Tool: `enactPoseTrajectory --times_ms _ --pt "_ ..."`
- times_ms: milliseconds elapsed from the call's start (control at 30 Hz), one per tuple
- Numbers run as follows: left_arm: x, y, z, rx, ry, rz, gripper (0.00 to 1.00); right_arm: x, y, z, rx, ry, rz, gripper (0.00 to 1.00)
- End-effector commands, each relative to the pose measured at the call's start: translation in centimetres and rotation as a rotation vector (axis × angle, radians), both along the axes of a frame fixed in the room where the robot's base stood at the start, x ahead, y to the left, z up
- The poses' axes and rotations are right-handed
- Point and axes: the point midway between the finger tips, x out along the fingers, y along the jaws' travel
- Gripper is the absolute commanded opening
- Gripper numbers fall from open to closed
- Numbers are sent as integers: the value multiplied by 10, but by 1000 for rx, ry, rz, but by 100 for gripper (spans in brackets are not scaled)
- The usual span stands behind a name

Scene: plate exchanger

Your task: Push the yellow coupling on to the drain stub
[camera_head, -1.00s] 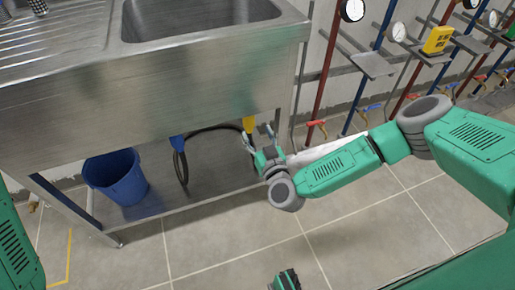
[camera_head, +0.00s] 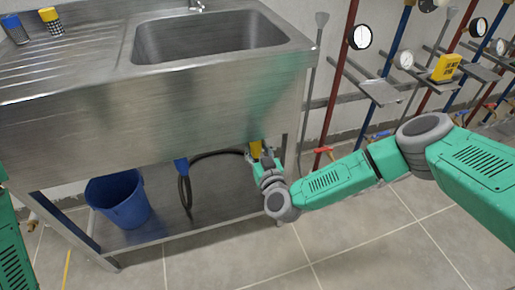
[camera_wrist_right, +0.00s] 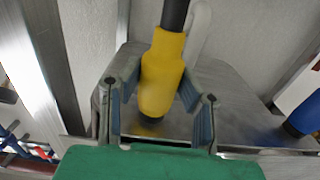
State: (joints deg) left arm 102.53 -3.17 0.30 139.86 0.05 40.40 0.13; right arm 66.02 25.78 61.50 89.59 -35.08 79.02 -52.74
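The yellow coupling (camera_wrist_right: 163,72) hangs on the end of a dark hose under the sink. It is nearly upright and slightly tilted in the right wrist view, with a dark lower end. In the head view its upper part (camera_head: 255,149) shows above my right gripper (camera_head: 266,167). The fingers of my right gripper (camera_wrist_right: 162,95) stand on both sides of the coupling, their tips close to it; I cannot tell whether they press on it. A blue fitting (camera_head: 182,167) hangs left of it under the sink. I cannot make out the drain stub. My left gripper is not in view.
The steel sink (camera_head: 150,110) overhangs the coupling, with a lower shelf (camera_head: 200,222) beneath. A blue bucket (camera_head: 118,203) stands on the left. A looped black hose (camera_head: 187,190) hangs between bucket and gripper. Pipes with gauges (camera_head: 360,37) line the wall at right.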

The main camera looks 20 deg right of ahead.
Motion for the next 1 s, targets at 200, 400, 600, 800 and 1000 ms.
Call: enactPoseTrajectory --times_ms 200,400,600,800,1000 --pt "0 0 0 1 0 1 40 1 -3 1 -1 -4 -5 0" --pt "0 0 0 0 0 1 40 1 -2 2 0 -5 -3 0" --pt "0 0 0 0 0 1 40 1 -2 2 0 -7 -5 0" --pt "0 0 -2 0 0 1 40 2 -2 -2 0 -7 -5 0" --pt "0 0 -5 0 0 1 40 2 -3 -8 -2 -3 -5 0"
